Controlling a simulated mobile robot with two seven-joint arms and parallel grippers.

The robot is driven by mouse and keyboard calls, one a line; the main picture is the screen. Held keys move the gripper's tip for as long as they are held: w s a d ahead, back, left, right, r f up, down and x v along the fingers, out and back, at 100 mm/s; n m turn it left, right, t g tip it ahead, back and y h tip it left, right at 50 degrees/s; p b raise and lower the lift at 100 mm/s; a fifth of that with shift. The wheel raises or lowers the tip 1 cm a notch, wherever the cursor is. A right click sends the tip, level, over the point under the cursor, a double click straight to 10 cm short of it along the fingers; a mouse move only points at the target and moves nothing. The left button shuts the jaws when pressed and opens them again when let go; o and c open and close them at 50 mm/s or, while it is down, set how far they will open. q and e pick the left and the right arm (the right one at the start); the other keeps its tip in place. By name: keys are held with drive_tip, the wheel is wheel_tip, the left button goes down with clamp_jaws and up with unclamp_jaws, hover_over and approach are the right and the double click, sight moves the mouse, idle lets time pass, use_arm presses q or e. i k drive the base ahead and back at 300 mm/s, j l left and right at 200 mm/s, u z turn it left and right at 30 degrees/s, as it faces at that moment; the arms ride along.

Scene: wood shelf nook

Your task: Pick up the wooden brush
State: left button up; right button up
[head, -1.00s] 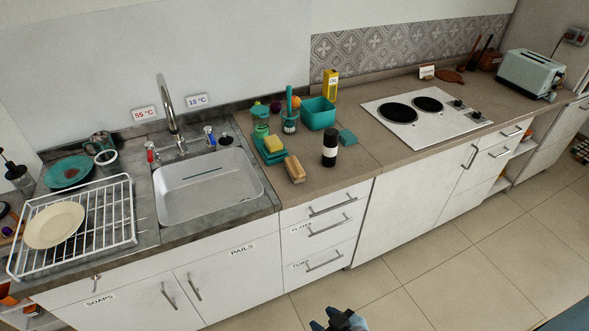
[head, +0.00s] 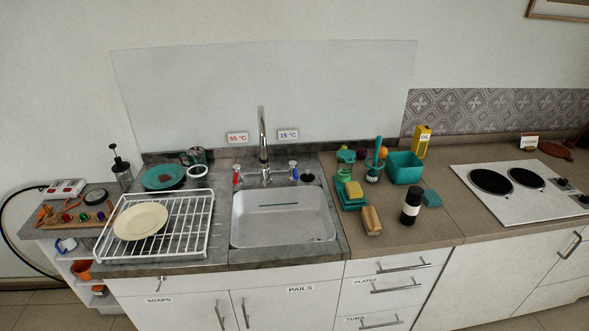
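The wooden brush (head: 371,221) appears to be the light-brown block lying on the brown counter right of the sink. It is near the counter's front edge, just in front of a yellow sponge (head: 353,189) on a teal holder (head: 350,203). A black and white cylindrical container (head: 411,207) stands upright to its right, apart from it. Neither of my grippers is in the head view.
The sink (head: 284,230) with its faucet (head: 263,140) is left of the brush. A white dish rack (head: 195,243) holds a plate (head: 140,221). A teal bin (head: 404,168) and a teal cup with a brush (head: 374,172) stand behind. A cooktop (head: 510,204) is at right.

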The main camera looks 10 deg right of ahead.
sight(370, 219)
drive_tip(key=i+l, duration=0.1)
drive_tip(key=l, duration=0.3)
drive_tip(key=i+l, duration=0.1)
drive_tip(key=l, duration=0.7)
drive_tip(key=i+z, duration=0.05)
